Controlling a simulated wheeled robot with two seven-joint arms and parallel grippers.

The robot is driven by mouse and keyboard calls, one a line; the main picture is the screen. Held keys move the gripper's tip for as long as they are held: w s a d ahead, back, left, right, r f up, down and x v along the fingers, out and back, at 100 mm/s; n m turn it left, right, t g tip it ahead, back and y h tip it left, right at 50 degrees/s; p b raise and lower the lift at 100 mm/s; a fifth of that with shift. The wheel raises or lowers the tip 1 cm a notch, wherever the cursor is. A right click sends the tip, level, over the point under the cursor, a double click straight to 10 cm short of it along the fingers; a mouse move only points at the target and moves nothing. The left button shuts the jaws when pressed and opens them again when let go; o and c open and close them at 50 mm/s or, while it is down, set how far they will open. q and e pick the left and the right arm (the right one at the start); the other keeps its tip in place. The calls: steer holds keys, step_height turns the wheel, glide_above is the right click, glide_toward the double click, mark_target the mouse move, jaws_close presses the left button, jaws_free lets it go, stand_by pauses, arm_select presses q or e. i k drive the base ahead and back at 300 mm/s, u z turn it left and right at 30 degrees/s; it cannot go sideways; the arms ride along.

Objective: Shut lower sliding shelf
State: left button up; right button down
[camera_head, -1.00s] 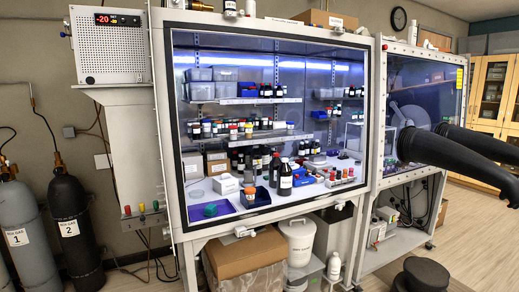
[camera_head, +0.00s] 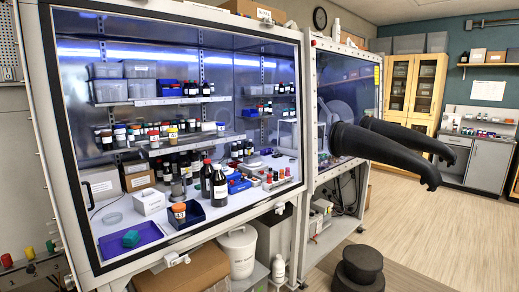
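Inside the glass-fronted glove box, a lower shelf (camera_head: 222,137) carries several small bottles and jars. Its front edge slants relative to the upper shelf (camera_head: 112,103), which holds bins and dark bottles. I cannot tell for sure how far the lower shelf is slid out. The glass front (camera_head: 255,45) lies between me and both shelves. Neither of my grippers is in view.
Black gloves (camera_head: 385,145) stick out from the right-hand box into the room. A round black stool (camera_head: 360,268) stands on the floor in front. A white bucket (camera_head: 238,252) and a brown box (camera_head: 182,275) sit beneath the glove box. Floor at right is clear.

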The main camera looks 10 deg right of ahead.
mark_target(202, 144)
steer(key=z, duration=0.45)
steer(key=i, duration=0.8)
steer(key=u, duration=0.5)
steer(key=i, duration=0.8)
steer(key=u, duration=0.85)
